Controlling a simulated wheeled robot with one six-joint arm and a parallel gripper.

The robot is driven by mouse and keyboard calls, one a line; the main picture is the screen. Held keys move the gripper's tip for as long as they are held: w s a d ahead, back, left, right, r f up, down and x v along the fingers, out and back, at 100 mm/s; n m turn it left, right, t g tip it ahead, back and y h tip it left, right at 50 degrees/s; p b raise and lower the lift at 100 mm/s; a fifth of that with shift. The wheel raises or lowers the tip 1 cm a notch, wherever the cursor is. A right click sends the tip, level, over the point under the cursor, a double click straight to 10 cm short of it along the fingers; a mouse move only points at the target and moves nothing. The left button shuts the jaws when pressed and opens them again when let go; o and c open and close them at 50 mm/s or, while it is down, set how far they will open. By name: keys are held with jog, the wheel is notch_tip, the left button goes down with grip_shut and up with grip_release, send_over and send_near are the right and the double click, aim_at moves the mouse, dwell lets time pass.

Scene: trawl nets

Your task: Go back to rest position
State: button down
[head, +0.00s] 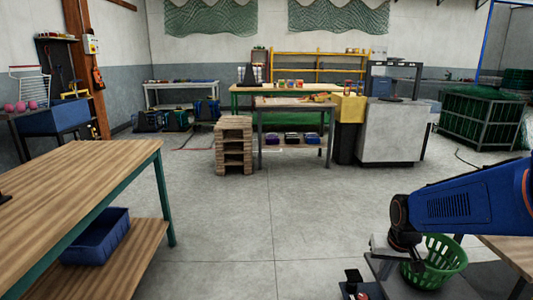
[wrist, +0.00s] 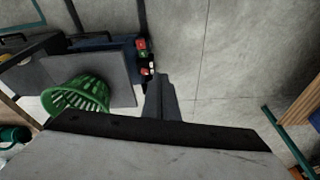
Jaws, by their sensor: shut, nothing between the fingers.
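My gripper (wrist: 162,100) shows in the wrist view as dark fingers held together, with nothing between them, pointing down over the grey floor. In the head view my blue arm comes in from the right edge, folded low at the lower right; the fingertips are not clear there. A green slatted basket (head: 436,262) stands beside my wrist in the head view, on a dark flat surface. The same basket is left of my fingers in the wrist view (wrist: 80,97), apart from them. Its inside looks empty where visible.
A wooden-topped table (head: 75,175) with a blue bin (head: 97,237) on its lower shelf stands at the left. Another wooden top (head: 515,252) is close by my arm at right. Open floor (head: 240,220) lies between, with workbenches and a pallet stack (head: 233,146) farther back.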

jog(key=s+a+r+n+t, duration=0.1)
jog(key=s+r, duration=0.3)
jog(key=s, duration=0.5)
jog(key=s+a+r+n+t, duration=0.1)
jog(key=s+a+r, duration=0.2)
jog(key=s, duration=0.6)
notch_tip(320, 180, up, 2)
jog(key=shift+s+a+r, duration=0.15)
jog(key=shift+s+a, duration=0.1)
jog(key=shift+a, duration=0.05)
jog(key=shift+w, duration=0.1)
